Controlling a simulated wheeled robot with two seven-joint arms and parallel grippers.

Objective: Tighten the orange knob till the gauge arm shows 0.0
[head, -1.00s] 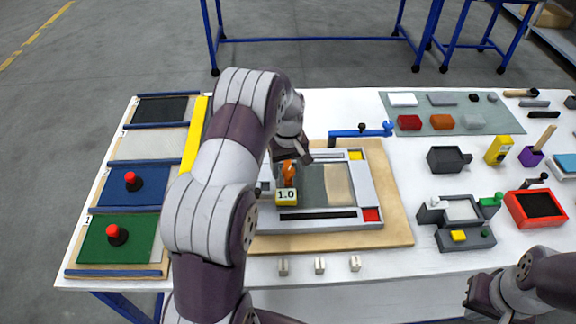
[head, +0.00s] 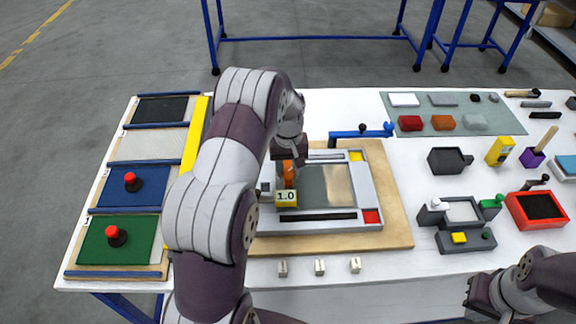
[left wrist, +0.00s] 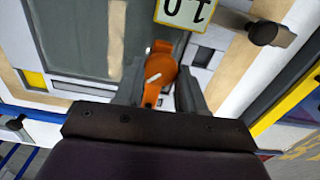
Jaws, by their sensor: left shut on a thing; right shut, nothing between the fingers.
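The orange knob (head: 289,173) stands on the left side of the grey-framed fixture (head: 362,188), and in the left wrist view the knob (left wrist: 160,67) has a white pointer mark on top. My left gripper (head: 288,160) is shut on the knob from above, and its two fingers (left wrist: 158,88) stand on either side of it. The yellow gauge tag (head: 286,197) in front of the knob reads 1.0; it also shows upside down in the left wrist view (left wrist: 184,11). My right gripper (head: 482,298) is shut and empty near the table's front right edge.
The fixture lies on a wooden board (head: 400,225). A blue bar with a handle (head: 360,133) runs behind it. Green (head: 112,240) and blue (head: 128,187) panels with red knobs lie at left. Small blocks, a grey box (head: 449,160) and a red tray (head: 535,208) stand at right.

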